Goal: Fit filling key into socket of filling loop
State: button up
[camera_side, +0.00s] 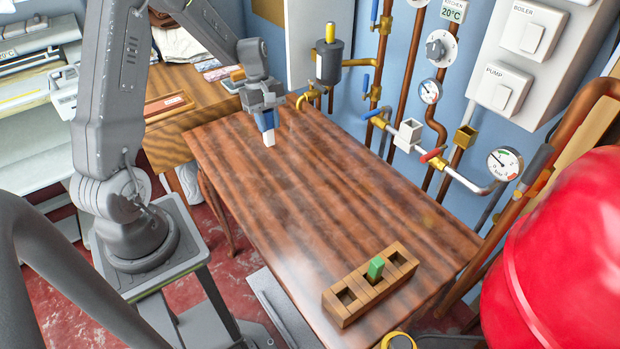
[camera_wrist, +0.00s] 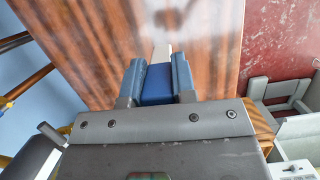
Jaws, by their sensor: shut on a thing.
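My gripper (camera_side: 264,112) is shut on a key with a blue body and a white tip (camera_side: 269,139). It holds the key tip down over the far left part of the table; whether the tip touches the wood I cannot tell. In the wrist view the key's blue body (camera_wrist: 157,84) sits between the two blue fingers, with the white tip pointing away. The filling loop on the wall has a white square socket (camera_side: 408,134) between a blue-handled valve (camera_side: 376,119) and a red-handled valve (camera_side: 432,155). The socket is apart from the key, to its right.
A wooden rack (camera_side: 370,286) with a green block (camera_side: 375,268) in its middle slot stands at the table's near end; its outer slots look empty. A brass square cup (camera_side: 465,137), pipes and a gauge (camera_side: 505,163) line the wall. The table's middle (camera_side: 310,200) is clear.

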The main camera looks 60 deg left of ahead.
jog(key=shift+a+n, duration=0.25)
jog(key=shift+n, duration=0.15)
jog(key=shift+w+d+f, duration=1.25)
jog(key=shift+d+f, duration=0.15)
jog(key=shift+f, duration=0.4)
jog(key=shift+w+d+f, duration=1.25)
jog(key=shift+d+f, duration=0.1)
jog(key=shift+f, duration=0.45)
jog(key=shift+w+d+f, duration=1.25)
jog(key=shift+d+f, duration=0.15)
jog(key=shift+f, duration=0.4)
jog(key=shift+f, duration=0.15)
jog(key=o, duration=0.9)
